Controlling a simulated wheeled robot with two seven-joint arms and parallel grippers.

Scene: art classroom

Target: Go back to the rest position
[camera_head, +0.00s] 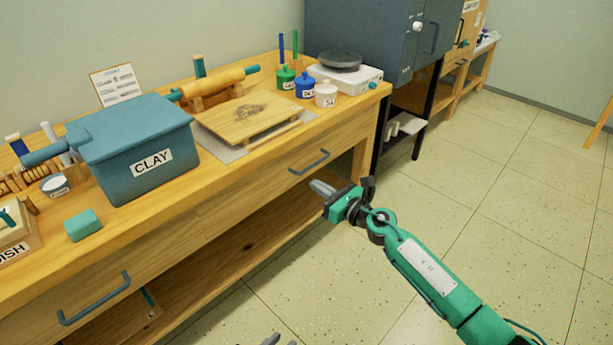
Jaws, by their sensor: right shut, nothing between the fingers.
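My right gripper (322,188) is shut and empty. It is held out in front of the workbench (250,165), near the right end of its front edge and close to a drawer handle. My green right arm reaches it from the lower right corner.
On the bench stand a blue CLAY bin (135,150), a wooden board (250,118), a teal block (82,225), small jars and a white device with a round plate (345,75). A dark cabinet (370,40) stands beyond. The tiled floor (500,190) at right is clear.

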